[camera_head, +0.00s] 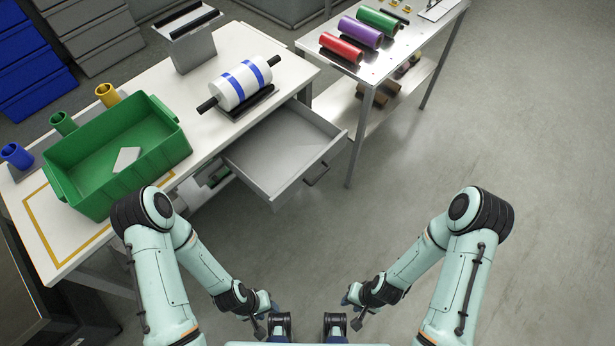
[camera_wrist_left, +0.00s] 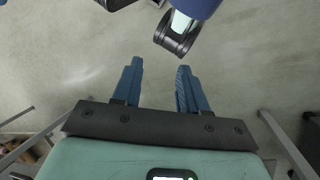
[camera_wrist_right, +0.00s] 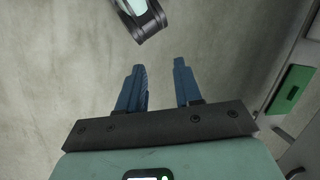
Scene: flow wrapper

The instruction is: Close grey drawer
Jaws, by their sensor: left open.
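The grey drawer (camera_head: 285,150) is pulled out from under the white table's front edge in the head view. It looks empty, and its dark handle (camera_head: 317,174) is on the front panel. My left gripper (camera_head: 274,308) is low in front of my body, well apart from the drawer. Its blue fingers are spread with nothing between them in the left wrist view (camera_wrist_left: 158,90). My right gripper (camera_head: 347,299) is also low in front, to the right of the left one. Its fingers are apart and empty in the right wrist view (camera_wrist_right: 161,88).
The white table (camera_head: 228,45) holds a green bin (camera_head: 85,195) and a white roll with blue bands (camera_head: 236,84). A metal side table (camera_head: 342,62) with red, purple and green rolls stands right of the drawer. The floor (camera_head: 450,150) between me and the drawer is clear.

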